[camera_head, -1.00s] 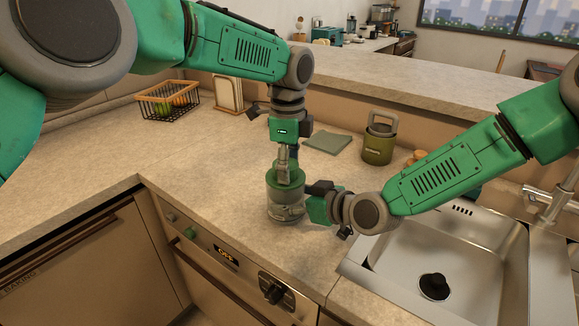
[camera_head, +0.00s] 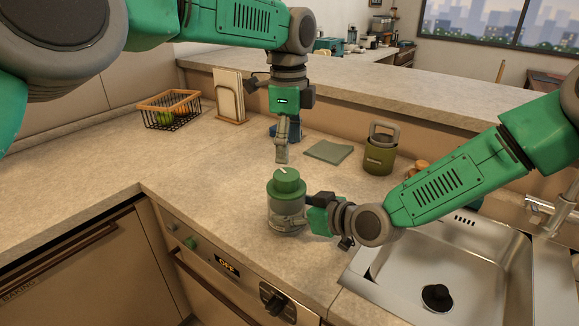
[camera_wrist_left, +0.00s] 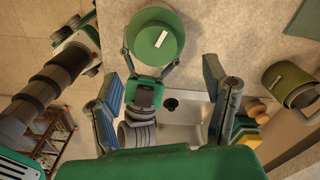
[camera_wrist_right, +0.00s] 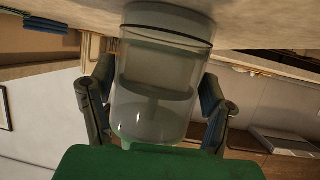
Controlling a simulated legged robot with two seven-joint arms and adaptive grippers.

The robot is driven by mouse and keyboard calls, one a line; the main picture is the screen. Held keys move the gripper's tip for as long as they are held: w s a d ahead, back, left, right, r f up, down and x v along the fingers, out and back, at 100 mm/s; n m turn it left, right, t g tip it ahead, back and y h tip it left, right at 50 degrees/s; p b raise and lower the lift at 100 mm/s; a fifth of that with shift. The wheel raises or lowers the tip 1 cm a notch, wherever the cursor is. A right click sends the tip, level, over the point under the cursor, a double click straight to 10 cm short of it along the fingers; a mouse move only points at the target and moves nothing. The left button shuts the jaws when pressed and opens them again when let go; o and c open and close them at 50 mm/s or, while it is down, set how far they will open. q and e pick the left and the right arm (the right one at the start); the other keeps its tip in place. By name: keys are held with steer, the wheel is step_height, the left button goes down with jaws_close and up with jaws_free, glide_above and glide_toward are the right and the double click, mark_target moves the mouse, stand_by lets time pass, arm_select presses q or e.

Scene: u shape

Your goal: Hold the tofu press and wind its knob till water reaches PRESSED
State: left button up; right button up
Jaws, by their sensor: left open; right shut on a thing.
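The tofu press (camera_head: 287,203) stands upright on the counter, with a clear body and a green lid. Its green knob (camera_head: 286,180) on top carries a white mark, which also shows in the left wrist view (camera_wrist_left: 156,40). My right gripper (camera_head: 310,215) is shut on the clear body from the right side; in the right wrist view its fingers flank the body (camera_wrist_right: 155,90). My left gripper (camera_head: 282,158) is open and empty, pointing down just above the knob without touching it. The water level and any PRESSED mark cannot be read.
A steel sink (camera_head: 440,262) lies at the right. A wire basket (camera_head: 169,110) and upright boards (camera_head: 230,95) stand at the back left. Counter left of the press is clear.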

mark_target(279, 186)
arm_select(q)
steer(key=shift+r, duration=2.1)
steer(key=w+f+n+t+h, duration=0.3)
steer(key=w+f+t+h, duration=0.2)
steer(key=w+f, duration=0.2)
steer(key=s+n+t+h, duration=0.1)
steer(key=s+n+t, duration=0.1)
steer(key=s+a+n+t+h, duration=0.1)
steer(key=s+n+t+h, duration=0.1)
steer(key=n+t, duration=0.1)
steer(key=s+a+n+t+h, duration=0.1)
steer(key=s+n+t+h, duration=0.1)
steer(key=shift+a+f+t, duration=0.1)
steer(key=shift+a+t, duration=0.15)
steer(key=shift+t, duration=0.05)
steer(key=s+a+f+n+t+y, duration=0.1)
steer(key=s+a+f+n, duration=0.15)
steer(key=s, duration=0.35)
steer(key=s+a+f+n+t, duration=0.2)
steer(key=s+f, duration=0.1)
steer(key=s, duration=0.2)
steer(key=shift+n, duration=0.25)
steer(key=x, duration=1.1)
steer(key=shift+w+d+f, duration=0.1)
steer(key=shift+w+d, duration=0.1)
steer(key=shift+d, duration=0.25)
